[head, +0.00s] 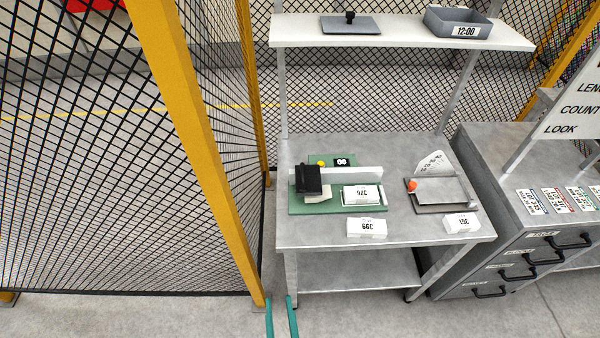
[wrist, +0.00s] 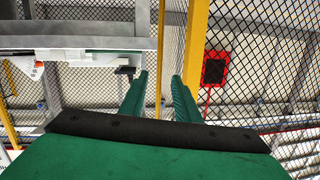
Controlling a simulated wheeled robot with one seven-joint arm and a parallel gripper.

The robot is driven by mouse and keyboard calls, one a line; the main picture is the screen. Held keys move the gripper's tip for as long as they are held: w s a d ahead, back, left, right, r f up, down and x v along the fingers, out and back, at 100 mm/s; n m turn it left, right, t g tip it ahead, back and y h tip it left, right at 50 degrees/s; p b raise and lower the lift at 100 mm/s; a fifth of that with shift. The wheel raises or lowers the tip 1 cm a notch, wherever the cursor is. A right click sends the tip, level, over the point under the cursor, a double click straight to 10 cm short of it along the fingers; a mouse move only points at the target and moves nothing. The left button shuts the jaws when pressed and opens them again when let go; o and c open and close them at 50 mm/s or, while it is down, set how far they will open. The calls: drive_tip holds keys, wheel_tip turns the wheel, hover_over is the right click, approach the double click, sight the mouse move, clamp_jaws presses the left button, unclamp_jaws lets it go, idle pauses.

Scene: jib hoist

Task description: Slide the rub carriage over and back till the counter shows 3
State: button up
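The rub rig is a green base (head: 300,208) on the grey workbench, with a pale upright rail along it. A black block, which looks like the rub carriage (head: 309,180), sits at the rail's left end over a pale pad. The small black counter (head: 342,162) behind the rail seems to read 00, though its digits are tiny. A white block marked 374 (head: 361,194) lies in the right part of the rig. My gripper (head: 281,300) is open and empty, its green fingers low in front of the bench, apart from the rig. Both fingers show in the wrist view (wrist: 158,85).
White blocks (head: 367,228) and (head: 462,222) lie on the bench (head: 410,236). A grey device with an orange knob (head: 412,185) stands right of the rig. Yellow-posted mesh fencing (head: 190,120) is close on the left; a drawer cabinet (head: 490,230) is on the right. A shelf (head: 400,38) hangs above.

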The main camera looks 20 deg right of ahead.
drive_tip(key=w+d+r+m+h, duration=0.25)
drive_tip(key=w+d, duration=0.35)
drive_tip(key=w, duration=0.6)
drive_tip(key=t, duration=0.1)
approach(303, 177)
drive_tip(key=w, duration=0.1)
drive_tip(key=x, duration=1.1)
drive_tip(key=shift+d+f, duration=0.1)
drive_tip(key=shift+f, duration=0.2)
clamp_jaws()
